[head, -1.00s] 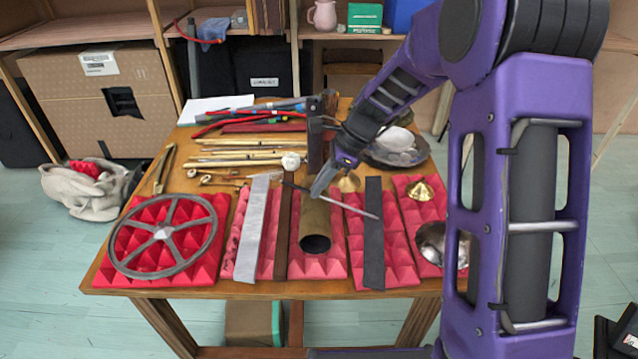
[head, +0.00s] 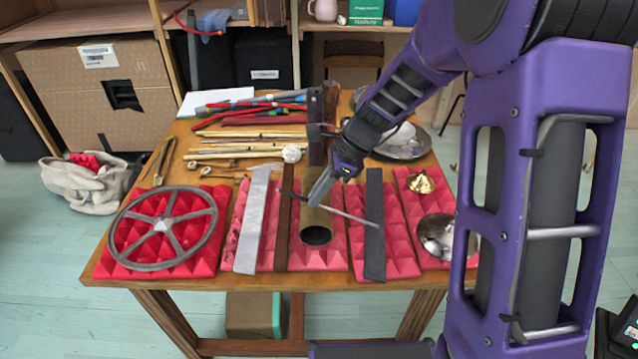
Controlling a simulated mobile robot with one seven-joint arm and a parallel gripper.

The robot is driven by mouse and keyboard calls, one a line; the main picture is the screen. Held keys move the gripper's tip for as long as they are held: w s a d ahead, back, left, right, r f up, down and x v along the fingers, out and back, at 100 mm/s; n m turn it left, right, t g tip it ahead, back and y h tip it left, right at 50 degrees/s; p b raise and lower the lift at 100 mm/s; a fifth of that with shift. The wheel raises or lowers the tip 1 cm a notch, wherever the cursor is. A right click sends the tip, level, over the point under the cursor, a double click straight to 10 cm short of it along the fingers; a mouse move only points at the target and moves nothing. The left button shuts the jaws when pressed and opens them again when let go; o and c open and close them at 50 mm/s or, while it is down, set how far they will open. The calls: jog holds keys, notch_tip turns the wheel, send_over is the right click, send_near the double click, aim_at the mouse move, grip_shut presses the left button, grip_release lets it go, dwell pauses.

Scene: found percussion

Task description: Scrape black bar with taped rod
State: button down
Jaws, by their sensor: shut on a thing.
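The black bar (head: 374,235) lies lengthwise on red pyramid foam at the right of the table. My gripper (head: 318,196) is above the brass tube, shut on a thin rod (head: 350,216). The rod sticks out on both sides of the jaws. I cannot tell whether the rod touches the bar. The part of the rod inside the jaws is hidden.
The brass tube (head: 315,221), a brown strip (head: 284,225) and a grey strip (head: 252,220) lie left of the bar. A spoked wheel (head: 164,229) is at far left. A metal bowl (head: 437,236) and a brass cone (head: 421,183) are to the right. Sticks (head: 245,140) fill the back.

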jog(key=shift+s, duration=0.3)
jog(key=w+p, duration=0.1)
jog(key=w, duration=0.2)
jog(key=w+p, duration=0.2)
jog(key=w+d+p, duration=0.1)
jog(key=w, duration=0.2)
jog(key=shift+w, duration=0.35)
jog(key=shift+w+d, duration=0.1)
jog(key=shift+w, duration=0.45)
jog(key=s, duration=0.3)
jog(key=s+a, duration=0.1)
jog(key=s, duration=0.6)
jog(key=shift+a+r, duration=0.1)
jog(key=shift+a, duration=0.05)
jog(key=w+p, duration=0.1)
jog(key=w, duration=0.2)
jog(key=w+d+p, duration=0.1)
jog(key=w, duration=0.2)
jog(key=w+p, duration=0.1)
jog(key=w, duration=0.3)
jog(key=shift+d, duration=0.15)
jog(key=s, duration=0.3)
jog(key=s+a, duration=0.1)
jog(key=s, duration=0.6)
jog(key=shift+a+f, duration=0.15)
jog(key=shift+f, duration=0.1)
notch_tip(320, 180, up, 6)
jog(key=shift+p, duration=0.3)
